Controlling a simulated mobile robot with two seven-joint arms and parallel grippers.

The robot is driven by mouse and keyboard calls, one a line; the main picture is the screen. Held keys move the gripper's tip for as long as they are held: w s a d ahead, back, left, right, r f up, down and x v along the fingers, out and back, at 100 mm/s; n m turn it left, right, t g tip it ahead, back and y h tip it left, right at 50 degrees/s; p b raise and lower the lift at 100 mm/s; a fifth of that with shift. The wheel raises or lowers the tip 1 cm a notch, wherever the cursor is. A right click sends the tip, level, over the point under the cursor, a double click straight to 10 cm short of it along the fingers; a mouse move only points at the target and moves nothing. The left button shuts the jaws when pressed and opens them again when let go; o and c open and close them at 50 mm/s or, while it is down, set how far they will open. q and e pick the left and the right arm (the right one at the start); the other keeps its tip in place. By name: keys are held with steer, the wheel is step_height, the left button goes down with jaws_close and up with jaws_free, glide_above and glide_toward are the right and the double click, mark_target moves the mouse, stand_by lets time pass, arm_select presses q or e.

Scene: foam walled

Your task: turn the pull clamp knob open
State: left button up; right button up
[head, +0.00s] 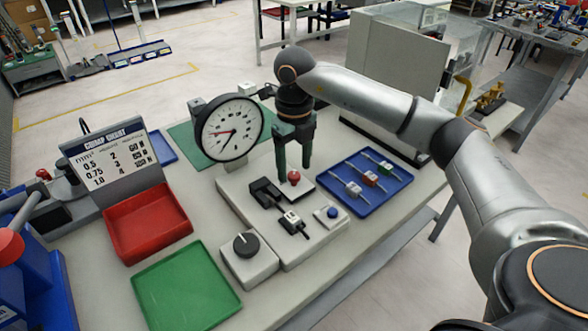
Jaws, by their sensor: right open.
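A pull tester with a round white dial gauge (229,128) stands on the grey table. On its pale base are a black clamp (266,193), a small connector piece with a label (291,219) and a red ball knob (294,177). A black rotary knob (246,244) with a light pointer mark sits on a grey box at the front of the base. My right gripper (293,164) points down with its green fingers apart, above and around the red ball knob; I cannot tell if they touch it. It is away from the black rotary knob. My left gripper is not in view.
A blue tray (388,204) with several connectors lies right of the base, and a blue button (332,212) is on the base. A large grey box (392,75) stands behind.

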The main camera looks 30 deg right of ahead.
steer(key=shift+f, duration=0.9)
jaws_close()
